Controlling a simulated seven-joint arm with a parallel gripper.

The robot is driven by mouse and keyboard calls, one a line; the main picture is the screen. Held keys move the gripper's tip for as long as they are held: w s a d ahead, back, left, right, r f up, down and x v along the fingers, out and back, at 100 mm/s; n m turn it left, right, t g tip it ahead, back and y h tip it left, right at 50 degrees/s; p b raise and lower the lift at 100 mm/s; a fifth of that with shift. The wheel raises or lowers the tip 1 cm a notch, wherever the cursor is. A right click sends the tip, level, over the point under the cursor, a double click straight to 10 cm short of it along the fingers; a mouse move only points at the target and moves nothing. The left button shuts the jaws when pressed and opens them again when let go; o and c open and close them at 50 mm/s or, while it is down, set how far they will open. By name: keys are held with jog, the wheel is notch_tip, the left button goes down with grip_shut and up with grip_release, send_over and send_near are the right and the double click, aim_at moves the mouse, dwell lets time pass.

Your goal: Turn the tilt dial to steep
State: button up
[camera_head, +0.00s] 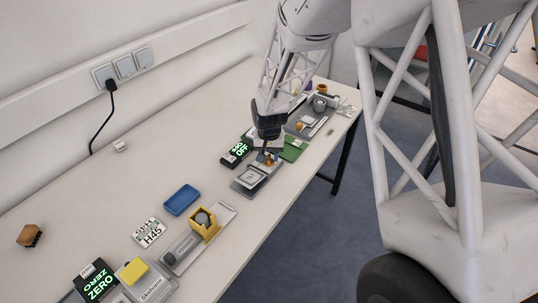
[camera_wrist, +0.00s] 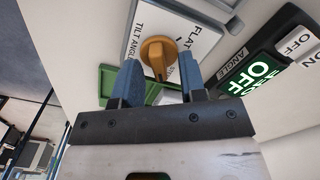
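The tilt dial is an orange knob (camera_wrist: 158,55) on a white plate (camera_wrist: 195,28) marked TILT ANGLE and FLAT in the wrist view. Another label by its lower right side is mostly hidden by a finger. The knob has a raised ridge, but I cannot tell which label it points to. My gripper (camera_wrist: 160,76) is open, with its two blue fingers apart and the knob just past and between their tips. I cannot tell whether they touch it. In the head view my gripper (camera_head: 268,150) points down over the orange knob (camera_head: 270,160).
A black display (camera_wrist: 258,75) reading OFF stands right of the dial in the wrist view. A green tray (camera_head: 294,148) lies beside the dial unit. A blue tray (camera_head: 181,199), a yellow holder (camera_head: 205,223) and a ZERO display (camera_head: 97,281) stand nearer on the table.

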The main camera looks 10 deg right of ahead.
aim_at(269, 156)
jog(key=shift+r, duration=0.15)
notch_tip(269, 156, up, 7)
jog(key=shift+r, duration=0.25)
dwell(0.7)
jog(key=shift+s+d+r, duration=0.1)
jog(key=shift+s+r, duration=0.2)
jog(key=shift+r, duration=0.2)
jog(key=s+d+r+t, duration=0.1)
jog(key=s+d+r, duration=0.1)
jog(key=s+r, duration=0.4)
jog(key=s+d+r+n, duration=0.1)
jog(key=s+r, duration=0.6)
jog(key=s, duration=0.8)
jog(key=s+d+r+n+t, duration=0.1)
jog(key=s+d+r, duration=0.1)
jog(key=s+r, duration=0.4)
jog(key=s, duration=0.5)
jog(key=shift+s+d+r+t, duration=0.25)
jog(key=shift+d+r+t, duration=0.05)
dwell(0.3)
